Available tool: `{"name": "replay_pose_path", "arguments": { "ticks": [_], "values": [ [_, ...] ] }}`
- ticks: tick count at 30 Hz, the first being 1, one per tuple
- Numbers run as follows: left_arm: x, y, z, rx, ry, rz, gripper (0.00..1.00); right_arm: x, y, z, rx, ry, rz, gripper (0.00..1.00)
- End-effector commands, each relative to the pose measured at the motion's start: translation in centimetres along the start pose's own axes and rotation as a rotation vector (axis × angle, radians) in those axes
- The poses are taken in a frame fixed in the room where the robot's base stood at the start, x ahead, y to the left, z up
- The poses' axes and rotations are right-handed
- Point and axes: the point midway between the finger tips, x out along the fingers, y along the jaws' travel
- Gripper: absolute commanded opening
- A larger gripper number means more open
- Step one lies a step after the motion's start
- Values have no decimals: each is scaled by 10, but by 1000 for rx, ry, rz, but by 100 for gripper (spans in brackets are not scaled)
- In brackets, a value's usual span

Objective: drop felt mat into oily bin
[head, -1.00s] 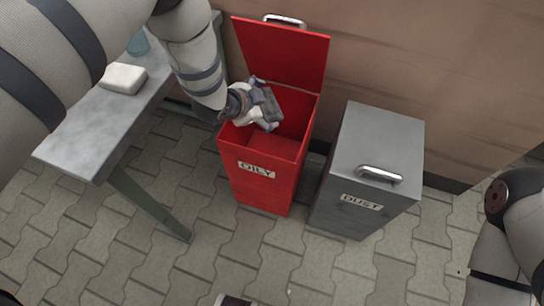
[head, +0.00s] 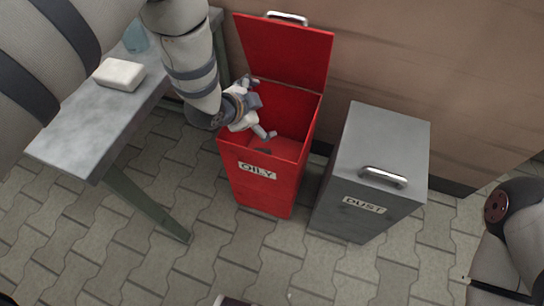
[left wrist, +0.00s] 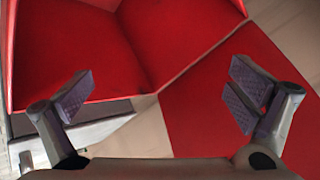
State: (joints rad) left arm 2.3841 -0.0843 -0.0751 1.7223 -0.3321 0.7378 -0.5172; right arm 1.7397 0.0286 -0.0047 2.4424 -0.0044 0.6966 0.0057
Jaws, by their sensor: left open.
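The red bin labelled OILY (head: 262,187) stands with its lid (head: 284,52) raised against the wall. My left gripper (head: 261,109) is over the bin's mouth, with its fingers spread and nothing between them. In the left wrist view the open fingers (left wrist: 160,95) frame the red bin (left wrist: 75,45). I cannot make out the mat in the left wrist view. My right gripper is out of view.
A closed grey bin labelled DUST (head: 385,145) stands just right of the red bin. A grey table (head: 85,130) on the left carries a white block (head: 119,74) and a bluish translucent container (head: 136,40). Paved floor in front is mostly clear.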

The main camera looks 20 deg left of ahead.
Motion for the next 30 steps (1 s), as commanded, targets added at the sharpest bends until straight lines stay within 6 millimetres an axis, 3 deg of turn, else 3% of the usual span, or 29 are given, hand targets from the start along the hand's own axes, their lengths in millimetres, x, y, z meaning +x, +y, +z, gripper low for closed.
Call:
{"name": "replay_pose_path", "arguments": {
  "ticks": [6,12,26,28,30],
  "values": [
    [-61,0,0,0,-1,0,100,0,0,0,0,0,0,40],
    [-91,0,0,1,0,-1,100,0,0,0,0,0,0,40],
    [-95,1,0,-1,-1,1,100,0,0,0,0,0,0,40],
    [-95,11,11,-26,-25,20,100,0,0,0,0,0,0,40],
    [-96,40,38,-95,-93,70,100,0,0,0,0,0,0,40]
  ]
}}
